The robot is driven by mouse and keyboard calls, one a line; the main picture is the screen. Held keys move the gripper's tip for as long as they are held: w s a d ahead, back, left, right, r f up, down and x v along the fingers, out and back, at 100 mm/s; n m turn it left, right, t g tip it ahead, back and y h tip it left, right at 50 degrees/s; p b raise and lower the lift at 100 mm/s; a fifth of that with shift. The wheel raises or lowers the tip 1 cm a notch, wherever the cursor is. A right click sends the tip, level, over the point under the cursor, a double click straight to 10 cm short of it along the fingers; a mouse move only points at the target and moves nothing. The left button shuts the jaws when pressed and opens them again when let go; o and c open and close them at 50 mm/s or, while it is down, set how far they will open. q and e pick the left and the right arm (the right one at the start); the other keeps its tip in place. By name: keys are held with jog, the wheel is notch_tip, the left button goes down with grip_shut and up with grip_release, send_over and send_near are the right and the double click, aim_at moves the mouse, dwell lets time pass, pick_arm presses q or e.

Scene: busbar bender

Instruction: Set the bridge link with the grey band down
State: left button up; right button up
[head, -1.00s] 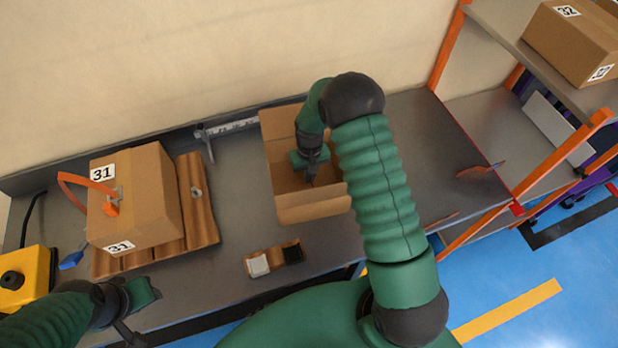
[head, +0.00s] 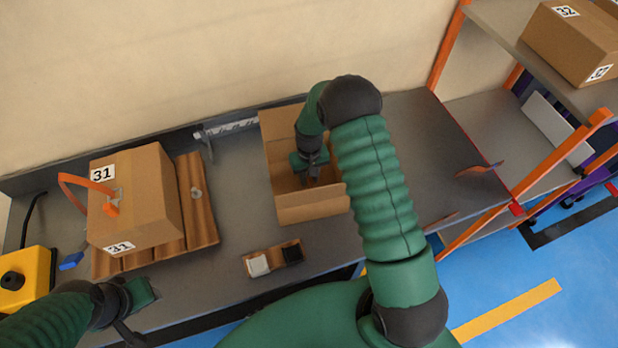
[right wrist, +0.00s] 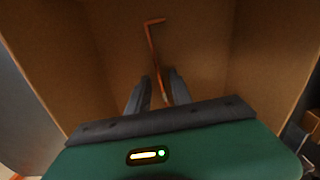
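A thin copper-coloured link with a bent end (right wrist: 151,45) is inside the open cardboard box (head: 311,208). I take it for the bridge link; its grey band is not clear to me. In the head view my right gripper (head: 309,181) is down inside this box and hides the link. In the right wrist view its two dark fingers (right wrist: 158,78) stand apart, with the link running between them and a gap beside it. My left gripper (head: 142,300) is at the bench's front left, away from the box; its finger gap is not clear.
A closed box marked 31 (head: 140,205) sits on brown slats (head: 200,205) at left. A small holder with white and black blocks (head: 273,258) lies in front of the open box. Copper-coloured pieces (head: 480,169) lie at right. A yellow button box (head: 22,285) is at far left.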

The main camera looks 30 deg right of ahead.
aim_at(309, 181)
notch_tip(309, 181, up, 11)
jog(key=shift+r+b, duration=0.2)
jog(key=shift+b, duration=0.2)
dwell(0.9)
